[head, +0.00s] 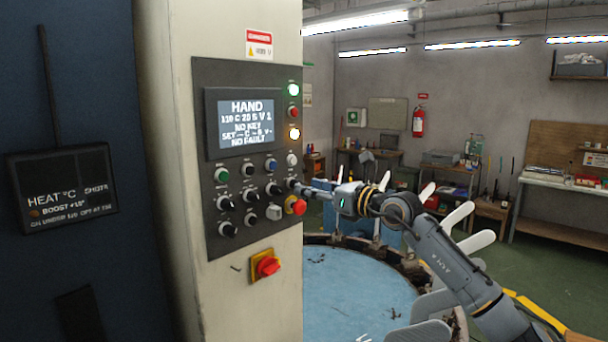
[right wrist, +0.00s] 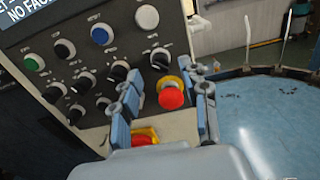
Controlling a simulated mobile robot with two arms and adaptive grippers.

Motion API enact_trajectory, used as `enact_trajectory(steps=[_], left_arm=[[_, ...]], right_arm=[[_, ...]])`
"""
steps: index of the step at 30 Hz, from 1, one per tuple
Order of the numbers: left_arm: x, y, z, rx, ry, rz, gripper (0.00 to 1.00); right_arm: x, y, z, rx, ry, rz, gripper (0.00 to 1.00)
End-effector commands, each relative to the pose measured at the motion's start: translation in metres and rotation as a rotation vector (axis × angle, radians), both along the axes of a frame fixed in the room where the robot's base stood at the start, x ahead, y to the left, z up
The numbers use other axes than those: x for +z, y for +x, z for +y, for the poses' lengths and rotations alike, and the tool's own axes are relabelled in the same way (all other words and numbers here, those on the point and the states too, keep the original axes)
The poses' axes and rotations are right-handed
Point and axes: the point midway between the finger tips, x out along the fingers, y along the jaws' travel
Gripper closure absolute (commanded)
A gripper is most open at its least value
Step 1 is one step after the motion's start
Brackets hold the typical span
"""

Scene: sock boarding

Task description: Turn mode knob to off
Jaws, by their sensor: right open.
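The control panel (head: 222,90) stands upright on a pale cabinet. It carries several black knobs, among them one at the right end of the upper knob row (right wrist: 160,58). I cannot tell which is the mode knob, because the labels are too small to read. The display (head: 246,122) reads HAND, NO KEY and NO FAULT. My right gripper (head: 302,187) is at the panel's right edge, close to that right-end knob. In the right wrist view its open fingers (right wrist: 166,98) frame a red mushroom button (right wrist: 171,95), with the knob beyond. My left gripper is not in view.
A red rotary switch (head: 266,265) on a yellow plate sits below the panel. A round blue table (head: 340,285) with upright pale boards around it is to the right. A dark heat unit (head: 62,190) is at left.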

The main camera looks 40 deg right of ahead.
Motion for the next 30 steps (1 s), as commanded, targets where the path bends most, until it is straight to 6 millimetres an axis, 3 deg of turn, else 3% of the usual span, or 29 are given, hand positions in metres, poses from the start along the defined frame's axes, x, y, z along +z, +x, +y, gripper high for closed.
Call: enact_trajectory(steps=[1, 6, 19, 20, 26, 30], left_arm=[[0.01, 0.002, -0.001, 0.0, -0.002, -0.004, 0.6], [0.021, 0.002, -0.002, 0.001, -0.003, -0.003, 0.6], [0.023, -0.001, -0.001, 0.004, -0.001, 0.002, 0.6], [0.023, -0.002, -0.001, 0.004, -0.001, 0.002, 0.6], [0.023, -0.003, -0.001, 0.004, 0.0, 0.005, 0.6], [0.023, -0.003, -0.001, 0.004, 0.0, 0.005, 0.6]], right_arm=[[0.006, 0.006, 0.0, 0.0, 0.003, -0.002, 0.55], [0.003, 0.021, 0.001, -0.001, 0.004, -0.002, 0.55], [0.0, 0.029, 0.002, 0.0, 0.0, -0.001, 0.55], [0.0, 0.029, 0.002, 0.0, 0.0, -0.001, 0.57], [0.0, 0.029, 0.003, 0.0, 0.0, 0.0, 0.98], [0.0, 0.029, 0.003, 0.0, 0.001, 0.0, 1.0]])
